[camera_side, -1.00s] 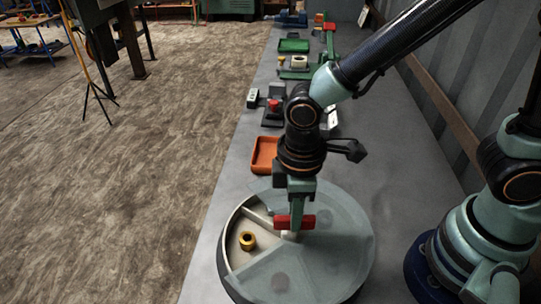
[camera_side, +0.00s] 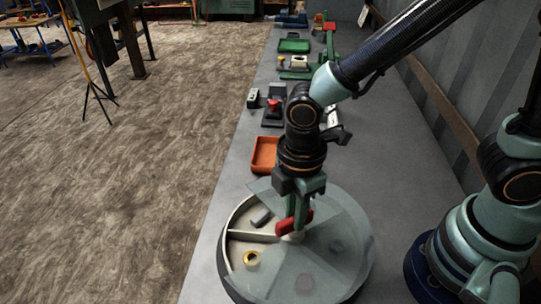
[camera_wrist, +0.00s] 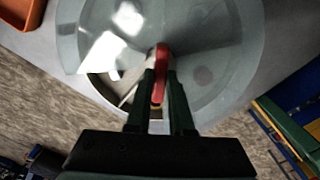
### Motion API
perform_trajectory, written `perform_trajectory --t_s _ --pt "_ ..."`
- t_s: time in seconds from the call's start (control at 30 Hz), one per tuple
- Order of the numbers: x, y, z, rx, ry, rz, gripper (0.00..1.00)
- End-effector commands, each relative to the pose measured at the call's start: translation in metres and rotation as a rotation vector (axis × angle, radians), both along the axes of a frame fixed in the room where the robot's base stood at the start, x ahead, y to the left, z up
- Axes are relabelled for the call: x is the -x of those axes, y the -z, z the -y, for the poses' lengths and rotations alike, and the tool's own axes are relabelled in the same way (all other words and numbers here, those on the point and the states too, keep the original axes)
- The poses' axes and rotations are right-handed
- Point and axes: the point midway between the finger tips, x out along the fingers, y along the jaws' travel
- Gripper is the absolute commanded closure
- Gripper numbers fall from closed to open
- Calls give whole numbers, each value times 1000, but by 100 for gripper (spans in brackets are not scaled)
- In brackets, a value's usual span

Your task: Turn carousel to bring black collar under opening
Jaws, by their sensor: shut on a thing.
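The carousel (camera_side: 232,213) is a round, pale tray with dividers under a cloudy clear cover (camera_side: 345,220) with a wedge-shaped opening on its left. My gripper (camera_side: 297,212) points down at the centre, shut on the red handle (camera_side: 308,219); the handle also shows between my fingers in the wrist view (camera_wrist: 161,58). A grey piece (camera_side: 261,217) lies in the opening's upper part. A brass collar (camera_side: 251,259) sits at the opening's lower edge. Dim dark shapes show under the cover, one near the front (camera_side: 305,284) and one at right (camera_side: 337,246). I cannot tell which piece is the black collar.
An orange tray (camera_side: 264,153) stands just behind the carousel. Farther back on the bench are a device with a red knob (camera_side: 273,105) and a green tray (camera_side: 294,46). The bench's left edge runs close beside the carousel.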

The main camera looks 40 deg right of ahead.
Motion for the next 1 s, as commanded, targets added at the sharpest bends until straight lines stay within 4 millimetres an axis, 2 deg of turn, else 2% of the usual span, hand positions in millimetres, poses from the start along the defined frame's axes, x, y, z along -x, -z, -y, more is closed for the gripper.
perform_trajectory --t_s 1.0 --pt "0 -2 0 0 -509 1 100"
